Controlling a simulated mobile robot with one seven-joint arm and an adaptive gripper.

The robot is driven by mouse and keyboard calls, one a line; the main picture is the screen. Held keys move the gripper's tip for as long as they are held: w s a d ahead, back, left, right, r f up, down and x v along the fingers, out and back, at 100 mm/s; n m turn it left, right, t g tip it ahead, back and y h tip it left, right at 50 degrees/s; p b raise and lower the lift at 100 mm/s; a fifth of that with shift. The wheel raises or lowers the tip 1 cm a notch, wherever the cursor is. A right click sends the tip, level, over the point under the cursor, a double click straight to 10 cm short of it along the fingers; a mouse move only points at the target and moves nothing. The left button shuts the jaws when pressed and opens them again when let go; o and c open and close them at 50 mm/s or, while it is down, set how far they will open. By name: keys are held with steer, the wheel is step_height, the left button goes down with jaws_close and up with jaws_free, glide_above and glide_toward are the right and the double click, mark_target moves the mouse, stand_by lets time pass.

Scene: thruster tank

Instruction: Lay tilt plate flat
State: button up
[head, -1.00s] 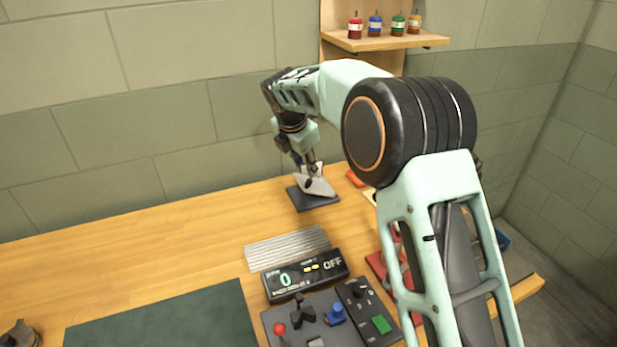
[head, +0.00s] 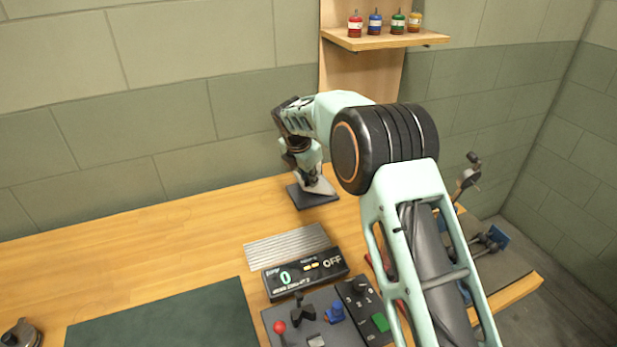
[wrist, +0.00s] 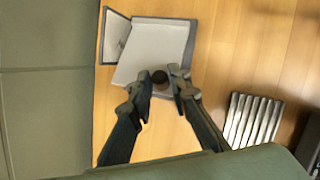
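The tilt plate (head: 325,187) is a pale grey plate on a dark square base (head: 318,201) at the back of the bench. In the wrist view the plate (wrist: 150,52) fills the upper middle, with a dark round knob (wrist: 160,76) near its lower edge. My gripper (head: 308,182) is down at the plate.
A ribbed grey pad (head: 288,247), an OFF display box (head: 306,273) and a control panel (head: 320,318) lie in front. A dark green mat (head: 165,318) is at front left. A shelf (head: 385,40) with several small bottles hangs behind.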

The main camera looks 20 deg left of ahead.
jaws_close()
steer(key=shift+f, duration=0.15)
steer(key=a+f+t+h+b, duration=0.1)
steer(key=s+f+h+b, duration=0.1)
steer(key=b, duration=0.1)
steer(key=shift+s+a+f+n+t, duration=0.15)
steer(key=shift+a+f+n+t, duration=0.15)
steer(key=shift+a+t, duration=0.1)
steer(key=shift+s+a+f+t+h+b, duration=0.2)
steer(key=shift+f+t+h+b, duration=0.35)
steer(key=shift+f+b, duration=0.1)
steer(key=shift+s+a+f+t+h+b, duration=0.2)
steer(key=shift+f+t+h+b, duration=0.25)
steer(key=shift+f+h+b, duration=0.15)
steer(key=shift+o, duration=2.3)
jaws_free()
steer(key=shift+o, duration=0.3)
